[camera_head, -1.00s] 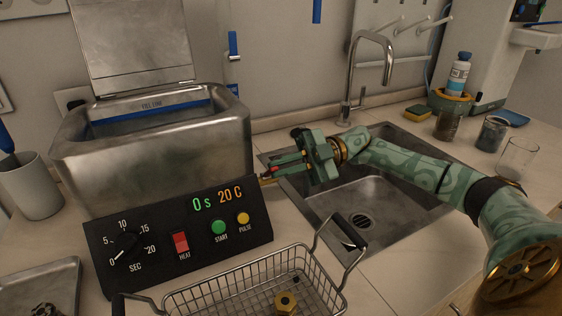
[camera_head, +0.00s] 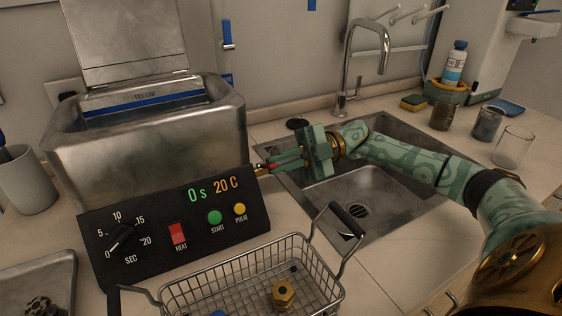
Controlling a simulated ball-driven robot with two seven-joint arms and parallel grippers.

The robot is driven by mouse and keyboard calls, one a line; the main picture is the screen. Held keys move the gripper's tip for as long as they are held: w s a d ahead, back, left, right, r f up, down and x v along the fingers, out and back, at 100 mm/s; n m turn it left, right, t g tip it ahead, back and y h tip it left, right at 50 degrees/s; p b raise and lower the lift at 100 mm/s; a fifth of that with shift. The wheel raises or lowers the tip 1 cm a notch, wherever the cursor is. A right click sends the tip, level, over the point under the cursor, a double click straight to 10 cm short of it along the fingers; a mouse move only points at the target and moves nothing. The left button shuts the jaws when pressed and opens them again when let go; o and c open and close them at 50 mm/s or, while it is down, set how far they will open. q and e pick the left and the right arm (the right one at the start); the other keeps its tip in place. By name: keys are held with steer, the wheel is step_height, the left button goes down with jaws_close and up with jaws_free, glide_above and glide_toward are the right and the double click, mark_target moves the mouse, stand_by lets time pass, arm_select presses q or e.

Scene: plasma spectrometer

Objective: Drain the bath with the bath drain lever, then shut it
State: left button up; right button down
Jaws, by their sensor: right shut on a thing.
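The steel bath (camera_head: 150,140) stands at the left with its lid (camera_head: 128,40) raised. A blue fill line strip shows inside; I cannot tell the water level. The bath drain lever (camera_head: 270,167), with a red part, is at the bath's lower right side, just above the control panel's corner. My right gripper (camera_head: 272,165) reaches in from the right over the sink and is shut on the lever, its fingers pointing left and hiding most of it. I see no water stream. My left gripper is not in view.
The control panel (camera_head: 150,250) reads 0 s and 20 C. A wire basket (camera_head: 250,285) with a brass nut (camera_head: 283,294) stands in front. The sink (camera_head: 385,205) and faucet (camera_head: 345,65) are behind my right arm. Glass jars (camera_head: 487,123) stand at the right.

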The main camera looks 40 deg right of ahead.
steer(key=c, duration=1.5)
jaws_free()
steer(key=shift+d, duration=0.15)
